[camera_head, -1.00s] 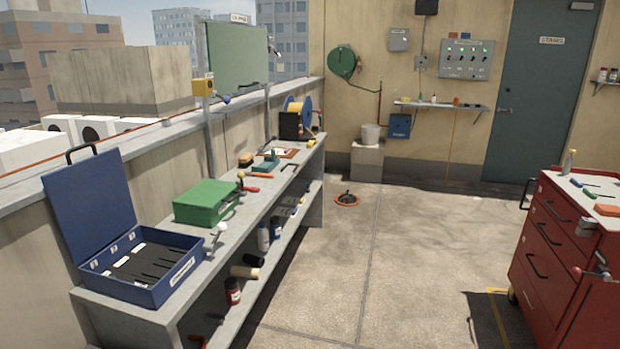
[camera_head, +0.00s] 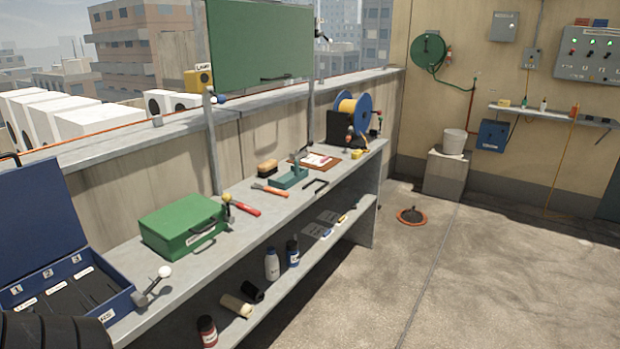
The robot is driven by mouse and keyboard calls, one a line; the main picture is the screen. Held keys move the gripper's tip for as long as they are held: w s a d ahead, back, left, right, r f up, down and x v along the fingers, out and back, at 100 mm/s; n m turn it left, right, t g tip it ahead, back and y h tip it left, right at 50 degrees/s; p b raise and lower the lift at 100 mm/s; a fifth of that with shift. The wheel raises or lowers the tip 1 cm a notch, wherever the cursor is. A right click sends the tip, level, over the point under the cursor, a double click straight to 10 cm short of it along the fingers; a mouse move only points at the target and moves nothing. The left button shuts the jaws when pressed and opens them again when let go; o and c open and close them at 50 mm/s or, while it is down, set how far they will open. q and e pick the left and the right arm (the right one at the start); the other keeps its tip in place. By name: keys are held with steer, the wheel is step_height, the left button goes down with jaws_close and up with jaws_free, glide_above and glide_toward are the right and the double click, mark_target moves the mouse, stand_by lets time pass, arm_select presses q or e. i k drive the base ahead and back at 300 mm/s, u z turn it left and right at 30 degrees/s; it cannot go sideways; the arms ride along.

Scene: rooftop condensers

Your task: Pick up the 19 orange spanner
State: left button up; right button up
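I cannot make out a spanner marked 19. A tool with an orange handle (camera_head: 271,190) lies on the grey bench (camera_head: 185,290), left of a teal clamp-like tool (camera_head: 289,177). A red-handled tool (camera_head: 245,208) lies nearer, beside the green case (camera_head: 184,226). No number can be read on either tool. An open blue case (camera_head: 118,301) with dark slots and labels 1, 2 and 3 stands at the near left end of the bench. Neither of my grippers shows; a dark ribbed shape, possibly part of my arm, covers the lower left corner.
A lower shelf (camera_head: 298,262) holds bottles and rolls. A small lever with a white knob (camera_head: 164,271) stands beside the blue case. A cable reel (camera_head: 353,112) stands at the bench's far end. An orange-rimmed floor drain (camera_head: 411,217) lies on otherwise open floor to the right.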

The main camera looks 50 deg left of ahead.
mark_target(274, 191)
steer(key=u, duration=0.55)
steer(key=i, duration=1.65)
steer(key=u, duration=1.35)
